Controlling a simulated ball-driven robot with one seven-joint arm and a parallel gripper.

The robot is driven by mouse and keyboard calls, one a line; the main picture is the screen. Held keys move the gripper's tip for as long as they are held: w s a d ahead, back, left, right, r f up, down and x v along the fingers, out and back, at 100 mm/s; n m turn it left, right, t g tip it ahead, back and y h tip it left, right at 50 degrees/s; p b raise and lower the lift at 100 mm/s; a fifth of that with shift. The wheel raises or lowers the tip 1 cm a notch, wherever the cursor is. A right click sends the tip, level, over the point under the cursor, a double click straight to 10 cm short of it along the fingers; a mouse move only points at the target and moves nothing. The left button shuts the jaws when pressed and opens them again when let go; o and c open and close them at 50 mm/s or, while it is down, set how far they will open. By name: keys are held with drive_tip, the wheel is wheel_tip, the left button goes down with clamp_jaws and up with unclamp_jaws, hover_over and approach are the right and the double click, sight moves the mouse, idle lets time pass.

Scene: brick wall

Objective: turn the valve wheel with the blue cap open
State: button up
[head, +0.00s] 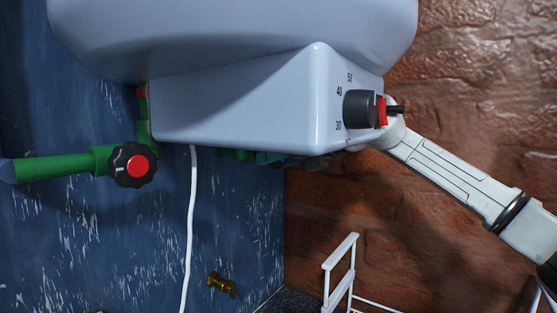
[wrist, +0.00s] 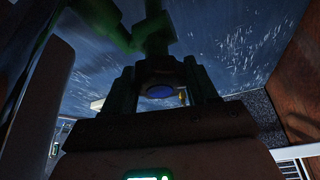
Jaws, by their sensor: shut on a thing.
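The valve wheel with the blue cap (wrist: 160,91) shows in the wrist view, dark and below a green pipe (wrist: 152,32). My gripper (wrist: 161,82) has one finger on each side of this wheel and is shut on it. The picture is dim, so the wheel's rim and its turn angle are hard to make out. In the head view the blue cap is hidden behind the white heater, and so are my gripper's fingers. Another valve wheel, black with a red cap (head: 137,167), sits on the green pipe at the left, clear of my gripper.
The white heater (head: 240,110) hangs over the work area, with a black and red dial (head: 362,109) close to my arm. A white hose (head: 190,230) hangs below it. A brass tap (head: 221,285) is low on the blue wall. A white rack (head: 340,275) stands lower right.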

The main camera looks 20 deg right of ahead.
drive_tip(key=shift+f, duration=0.3)
drive_tip(key=o, duration=0.7)
drive_tip(key=shift+o, duration=1.3)
drive_tip(key=shift+r, duration=0.15)
drive_tip(key=s+d+r+b, duration=0.1)
drive_tip(key=s+d+b, duration=0.3)
drive_tip(key=s+d, duration=0.6)
drive_tip(key=shift+s, duration=0.45)
